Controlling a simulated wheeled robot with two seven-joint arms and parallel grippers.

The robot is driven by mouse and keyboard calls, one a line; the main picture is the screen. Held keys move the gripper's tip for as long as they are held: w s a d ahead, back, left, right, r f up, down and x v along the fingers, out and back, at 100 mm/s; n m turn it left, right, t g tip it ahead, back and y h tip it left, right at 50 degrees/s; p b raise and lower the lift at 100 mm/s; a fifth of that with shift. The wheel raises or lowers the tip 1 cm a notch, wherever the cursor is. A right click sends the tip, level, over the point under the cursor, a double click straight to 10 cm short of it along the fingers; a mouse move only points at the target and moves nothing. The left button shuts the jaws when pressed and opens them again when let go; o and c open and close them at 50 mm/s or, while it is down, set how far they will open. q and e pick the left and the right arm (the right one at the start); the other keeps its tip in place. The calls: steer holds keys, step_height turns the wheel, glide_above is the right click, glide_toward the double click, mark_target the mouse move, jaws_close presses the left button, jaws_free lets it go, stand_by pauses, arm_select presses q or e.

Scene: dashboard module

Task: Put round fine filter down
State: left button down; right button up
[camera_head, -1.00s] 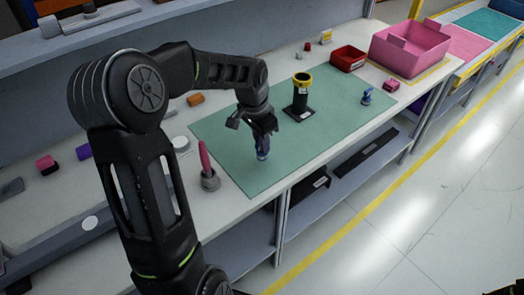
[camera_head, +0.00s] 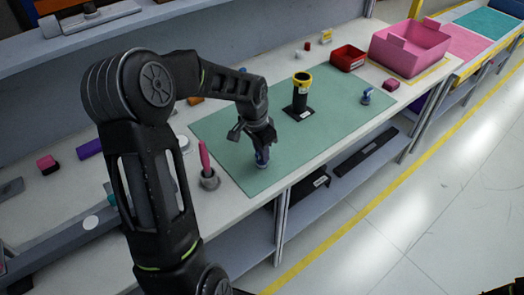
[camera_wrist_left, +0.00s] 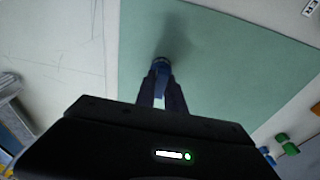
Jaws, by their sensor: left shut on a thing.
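My left gripper (camera_head: 261,147) is shut on a small dark blue cylindrical part (camera_head: 262,160), which I take to be the round fine filter. It is upright, with its lower end at or just above the green mat (camera_head: 225,145), near the front edge. I cannot tell whether it touches the mat. In the left wrist view the blue part (camera_wrist_left: 161,67) shows between the fingertips (camera_wrist_left: 161,88), with a shadow behind it. Its upper part is hidden by the fingers.
A black tube with a yellow ring (camera_head: 301,95) stands on the mat, and a small blue part (camera_head: 367,96) is farther right. A pink tool in a grey holder (camera_head: 208,178) stands left of my gripper. A red bin (camera_head: 348,58) and a pink box (camera_head: 410,45) stand at the back right.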

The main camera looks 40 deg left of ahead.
mark_target(257, 154)
arm_select(q)
steer(key=c, duration=1.4)
jaws_free()
step_height(257, 154, up, 12)
steer(key=s, duration=0.1)
steer(key=shift+s+a+b, duration=0.25)
steer(key=shift+s+b, duration=0.1)
steer(key=shift+b, duration=0.05)
